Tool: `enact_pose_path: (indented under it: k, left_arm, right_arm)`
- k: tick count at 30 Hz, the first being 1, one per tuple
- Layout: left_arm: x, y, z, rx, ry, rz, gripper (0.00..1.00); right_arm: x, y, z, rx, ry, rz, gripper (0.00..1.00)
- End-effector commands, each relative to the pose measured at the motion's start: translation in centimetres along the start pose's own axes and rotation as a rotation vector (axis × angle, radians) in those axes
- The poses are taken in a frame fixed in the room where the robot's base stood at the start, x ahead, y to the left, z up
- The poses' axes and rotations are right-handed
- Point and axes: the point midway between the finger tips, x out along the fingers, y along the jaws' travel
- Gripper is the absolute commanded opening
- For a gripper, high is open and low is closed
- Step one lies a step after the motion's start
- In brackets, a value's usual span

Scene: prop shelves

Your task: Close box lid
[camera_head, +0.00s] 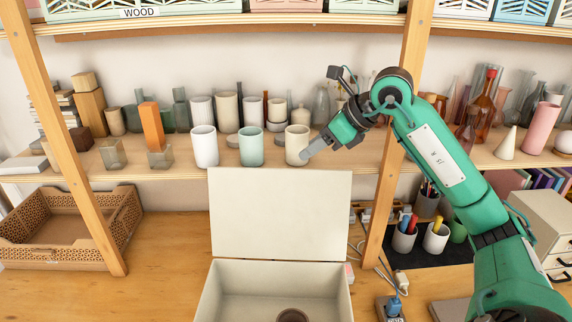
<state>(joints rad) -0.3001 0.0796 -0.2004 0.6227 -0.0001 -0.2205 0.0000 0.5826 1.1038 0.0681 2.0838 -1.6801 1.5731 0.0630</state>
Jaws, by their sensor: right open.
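A pale cream box (213,294) stands on the wooden table at the bottom middle, its front cut off by the picture's edge. Its lid (280,215) is raised and stands nearly upright at the back of the box. A round dark object (291,315) lies inside the box, partly cut off. My right gripper (306,157) is at shelf height, above the lid's top edge and right of its middle, pointing left. It is open and holds nothing that I can see. It overlaps a cream cup in the picture; contact cannot be told. My left gripper is not in view.
Cups (250,146) and vases line the shelf (180,172) behind the lid. A woven basket (110,240) stands at the left. A wooden post (385,200), pen cups (404,240) and cables are at the right. The table left of the box is clear.

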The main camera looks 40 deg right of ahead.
Motion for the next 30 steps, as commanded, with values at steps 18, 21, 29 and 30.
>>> enact_pose_path:
  k: [18, 21, 29, 30]
  left_arm:
    - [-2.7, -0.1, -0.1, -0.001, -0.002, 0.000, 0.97]
    - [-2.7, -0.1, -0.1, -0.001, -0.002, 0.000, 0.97]
    - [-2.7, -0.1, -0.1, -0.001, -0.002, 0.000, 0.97]
    - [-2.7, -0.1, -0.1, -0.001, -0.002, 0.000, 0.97]
  right_arm:
    - [9.4, 0.0, 0.1, -0.001, 0.000, 0.001, 0.42]
    - [9.7, 0.0, 0.0, -0.001, 0.000, 0.000, 0.42]
    - [9.7, 0.0, 0.0, -0.001, 0.000, 0.000, 0.33]
    - [9.7, 0.0, 0.0, -0.001, 0.000, 0.000, 0.25]
